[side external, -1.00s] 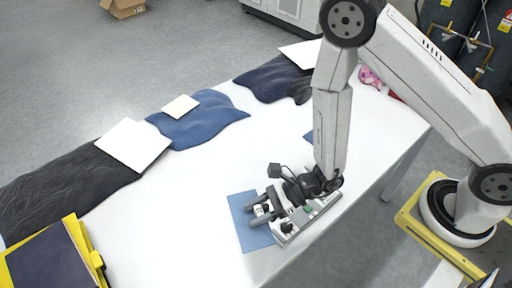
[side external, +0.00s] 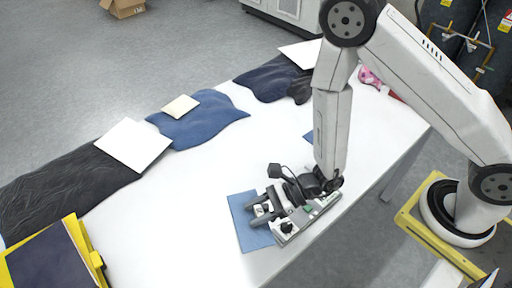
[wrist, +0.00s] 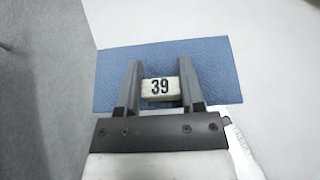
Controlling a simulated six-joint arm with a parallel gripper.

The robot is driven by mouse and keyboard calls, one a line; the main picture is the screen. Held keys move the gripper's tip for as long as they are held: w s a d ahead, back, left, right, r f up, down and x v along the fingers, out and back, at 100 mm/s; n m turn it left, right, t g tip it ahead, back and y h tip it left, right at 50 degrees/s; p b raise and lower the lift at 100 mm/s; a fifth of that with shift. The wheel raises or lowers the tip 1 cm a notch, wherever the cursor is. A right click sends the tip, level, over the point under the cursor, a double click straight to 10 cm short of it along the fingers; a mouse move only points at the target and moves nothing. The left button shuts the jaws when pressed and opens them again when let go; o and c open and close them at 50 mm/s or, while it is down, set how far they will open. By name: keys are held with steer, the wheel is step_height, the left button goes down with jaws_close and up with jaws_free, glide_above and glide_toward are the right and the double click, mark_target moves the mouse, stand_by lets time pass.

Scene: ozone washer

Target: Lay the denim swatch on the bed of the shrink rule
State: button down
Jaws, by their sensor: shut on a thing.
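The denim swatch is a flat blue rectangle (side external: 243,231) near the table's front edge, and it fills the middle of the wrist view (wrist: 215,62). A small white block marked 39 (wrist: 160,89) sits over the swatch. My gripper (wrist: 160,82) is shut on this block, one dark finger on each side. In the side view my gripper (side external: 262,209) is low over the swatch. A pale strip with tick marks (wrist: 237,140), likely the shrink rule, shows beside the swatch's lower right corner in the wrist view. My gripper hides the rest of it.
Dark and blue cloths (side external: 205,120) lie along the table's far side with white and cream cards (side external: 133,145) on them. A yellow-edged dark case (side external: 52,262) stands at the lower left. A pink item (side external: 370,77) lies at the far right. The white table's middle is clear.

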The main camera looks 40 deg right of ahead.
steer(key=shift+s+r, duration=0.15)
steer(key=shift+s, duration=0.2)
steer(key=shift+w+a, duration=0.1)
steer(key=w+a+f, duration=0.4)
steer(key=w+a, duration=0.1)
steer(key=w, duration=0.3)
glide_above(210, 226)
steer(key=s, duration=0.1)
steer(key=f, duration=0.4)
steer(key=shift+s+d+f, duration=0.1)
steer(key=shift+d+f, duration=0.15)
steer(key=shift+d, duration=0.1)
steer(key=shift+w+a+f, duration=0.2)
steer(key=shift+w+f, duration=0.15)
steer(key=shift+f, duration=0.1)
steer(key=shift+w+a+f, duration=0.15)
steer(key=shift+w+f, duration=0.1)
steer(key=shift+f, duration=1.55)
